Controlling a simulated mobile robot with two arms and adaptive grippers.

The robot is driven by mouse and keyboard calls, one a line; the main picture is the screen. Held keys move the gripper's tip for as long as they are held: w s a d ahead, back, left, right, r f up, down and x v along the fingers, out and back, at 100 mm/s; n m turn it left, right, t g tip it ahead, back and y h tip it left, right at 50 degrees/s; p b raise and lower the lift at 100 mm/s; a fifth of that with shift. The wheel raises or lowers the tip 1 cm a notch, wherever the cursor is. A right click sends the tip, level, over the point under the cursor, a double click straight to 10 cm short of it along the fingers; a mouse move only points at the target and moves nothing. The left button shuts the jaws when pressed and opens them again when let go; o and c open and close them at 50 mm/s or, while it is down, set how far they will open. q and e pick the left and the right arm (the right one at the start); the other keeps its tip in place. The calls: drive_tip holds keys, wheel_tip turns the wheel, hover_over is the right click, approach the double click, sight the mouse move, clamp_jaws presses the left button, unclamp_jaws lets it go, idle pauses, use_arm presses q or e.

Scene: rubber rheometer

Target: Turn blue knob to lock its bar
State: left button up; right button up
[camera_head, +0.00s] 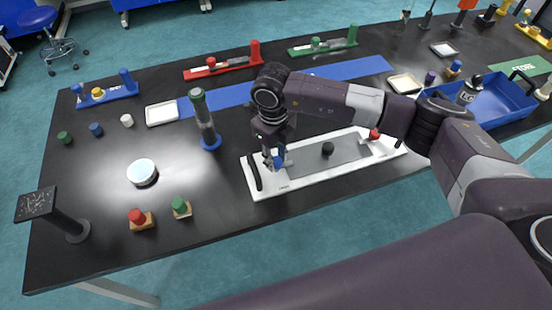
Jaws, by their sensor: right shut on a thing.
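The blue knob (280,162) is near the left end of a white board (300,183) with a grey inset. My right gripper (275,160) reaches down over the board and is shut on the blue knob. The fingers and wrist cover much of the knob, so its angle is hard to tell. The bar that goes with it cannot be made out clearly under the gripper. My left gripper is not in view.
The white board also bears a black handle (254,173), a black knob (328,149) and a red knob (374,134). A green-topped cylinder (204,118) stands to the left. Red (224,65) and green (324,43) fixtures stand behind.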

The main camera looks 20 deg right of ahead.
drive_tip(key=shift+w, duration=0.1)
idle(0.4)
drive_tip(key=o, duration=1.2)
drive_tip(key=shift+c, duration=0.2)
wheel_tip(320, 180, up, 12)
drive_tip(key=shift+a, duration=0.25)
